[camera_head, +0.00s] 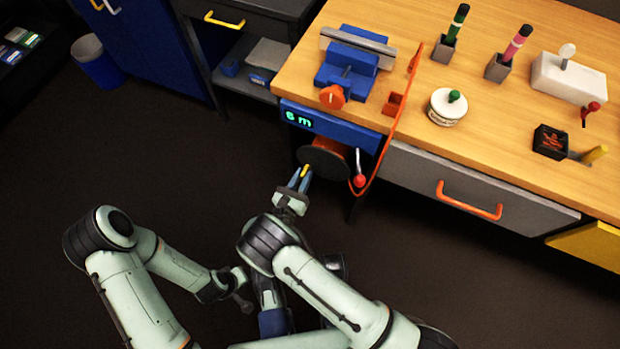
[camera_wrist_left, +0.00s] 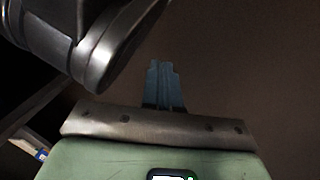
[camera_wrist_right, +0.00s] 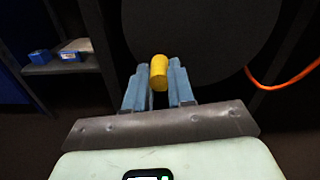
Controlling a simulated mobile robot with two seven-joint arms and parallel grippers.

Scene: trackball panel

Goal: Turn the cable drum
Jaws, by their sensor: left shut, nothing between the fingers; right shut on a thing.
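The cable drum (camera_head: 326,158) hangs under the front of the workbench, with its dark round face toward me. It also fills the upper middle of the right wrist view (camera_wrist_right: 195,35). A yellow peg handle (camera_wrist_right: 159,72) stands out from its face. My right gripper (camera_head: 300,180) is shut on this peg, with the blue fingers on either side of it. My left gripper (camera_wrist_left: 164,85) is shut and empty; in the head view it is low at the left, away from the drum. A blue panel (camera_head: 330,126) above the drum shows a green "6 m".
An orange cable (camera_head: 394,135) runs over the bench edge toward the drum. A red-knobbed lever (camera_head: 359,180) hangs right of the drum. A blue vise (camera_head: 348,72) stands on the bench (camera_head: 470,130). A drawer with an orange handle (camera_head: 468,204) is at right.

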